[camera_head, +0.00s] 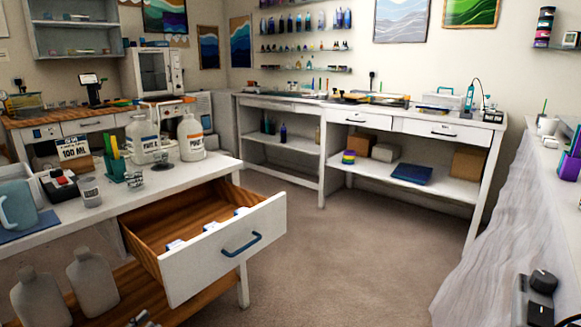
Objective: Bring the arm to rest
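A small dark, metallic part at the bottom edge, left of centre, looks like the tip of my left gripper (145,319). It is cut off by the frame, so I cannot tell whether it is open or shut, or whether it holds anything. It appears below the open drawer (228,254), in front of the lower wooden shelf (115,292). The drawer is pulled out and holds a few small white-and-blue items near its front. My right gripper is not clearly in view.
The white table (200,180) carries two jugs (191,137), cups and a blue pitcher (16,206). Large pale bottles (92,282) stand below. A covered counter with a black-and-grey device (540,295) is at right. The carpet (350,250) between is clear.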

